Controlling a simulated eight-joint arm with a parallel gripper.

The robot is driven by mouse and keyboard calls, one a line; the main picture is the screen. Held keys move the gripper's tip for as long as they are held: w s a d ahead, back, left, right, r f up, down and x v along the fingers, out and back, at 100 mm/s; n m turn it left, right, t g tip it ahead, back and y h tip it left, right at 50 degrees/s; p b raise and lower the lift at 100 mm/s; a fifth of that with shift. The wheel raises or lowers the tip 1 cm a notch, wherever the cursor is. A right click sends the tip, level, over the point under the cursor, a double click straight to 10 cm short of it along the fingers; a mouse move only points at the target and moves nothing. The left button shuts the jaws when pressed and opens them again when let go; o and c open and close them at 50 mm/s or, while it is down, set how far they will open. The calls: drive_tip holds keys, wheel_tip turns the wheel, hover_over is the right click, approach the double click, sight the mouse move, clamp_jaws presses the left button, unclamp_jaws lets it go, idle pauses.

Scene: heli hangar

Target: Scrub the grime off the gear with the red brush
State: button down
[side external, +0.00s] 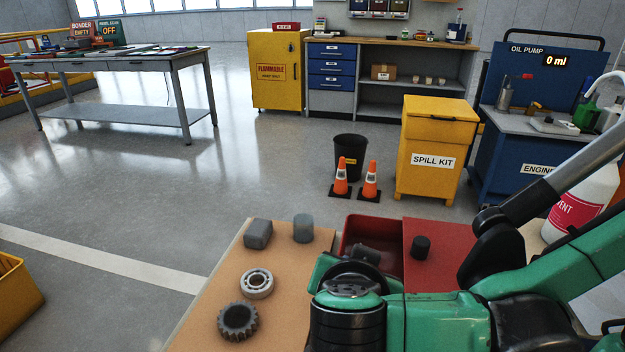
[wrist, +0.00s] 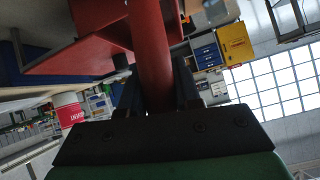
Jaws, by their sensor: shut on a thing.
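The gear (side external: 238,321), dark grey and toothed, lies flat at the near left of the tan work table in the side external view. In the wrist view, my gripper (wrist: 157,85) is shut on a red cylindrical handle, which I take for the red brush (wrist: 152,45). The handle runs up out of the picture, and its bristles are not visible. In the side external view my arm hides the gripper and brush, so their distance from the gear cannot be told. Grime on the gear is too small to tell.
A pale ring-shaped bearing (side external: 257,283), a grey block (side external: 258,234) and a grey cylinder (side external: 303,228) stand on the tan table (side external: 205,318). A red open tray (side external: 350,232) holds dark parts. A red panel (side external: 440,262) beside it carries a black knob (side external: 421,247).

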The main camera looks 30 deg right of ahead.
drive_tip(key=shift+r, duration=2.8)
